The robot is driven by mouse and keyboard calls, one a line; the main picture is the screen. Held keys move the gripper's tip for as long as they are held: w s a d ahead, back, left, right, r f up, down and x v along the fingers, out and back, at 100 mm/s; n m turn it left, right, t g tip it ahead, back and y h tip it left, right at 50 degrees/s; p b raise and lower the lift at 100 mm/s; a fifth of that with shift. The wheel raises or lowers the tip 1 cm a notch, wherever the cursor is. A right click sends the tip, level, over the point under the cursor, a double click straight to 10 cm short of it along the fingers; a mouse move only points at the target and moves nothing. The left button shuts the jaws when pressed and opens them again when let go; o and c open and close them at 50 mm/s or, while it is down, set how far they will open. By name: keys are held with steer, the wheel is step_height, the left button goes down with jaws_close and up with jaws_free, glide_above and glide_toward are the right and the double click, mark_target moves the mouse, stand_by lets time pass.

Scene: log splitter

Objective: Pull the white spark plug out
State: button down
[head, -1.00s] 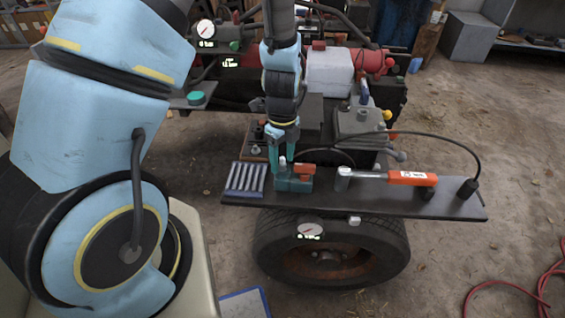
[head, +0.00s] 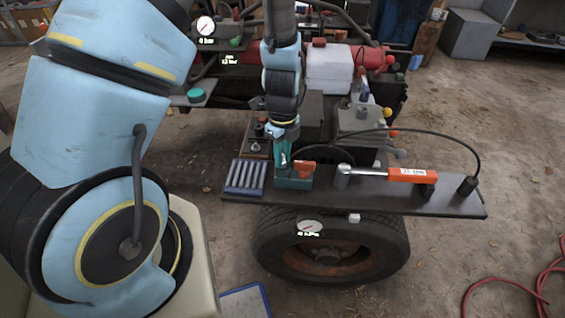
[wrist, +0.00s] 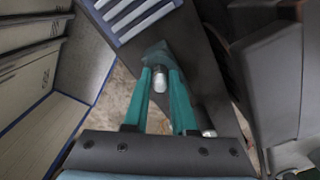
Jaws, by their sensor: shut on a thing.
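The white spark plug (wrist: 160,79) shows in the wrist view as a short white cylinder between my teal fingertips. In the head view it is small and mostly covered by the fingers. My gripper (head: 283,166) points down over the small teal block (head: 294,183) on the black shelf. In the wrist view my gripper (wrist: 161,80) is shut on the plug. The plug's lower end is hidden, so I cannot tell whether it still sits in the block. A red-orange piece (head: 303,167) stands on the block, just right of my fingers.
A rack of grey rods (head: 245,177) lies left of the block. An orange-handled wrench (head: 390,175) lies to the right on the black shelf (head: 335,198). A black cable arches over the shelf's right end. A grey machine body (head: 360,124) stands behind. A tyre (head: 330,240) is below.

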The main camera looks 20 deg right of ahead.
steer(key=shift+r, duration=0.1)
stand_by(0.3)
steer(key=shift+r+b, duration=1.15)
steer(key=shift+r, duration=3.75)
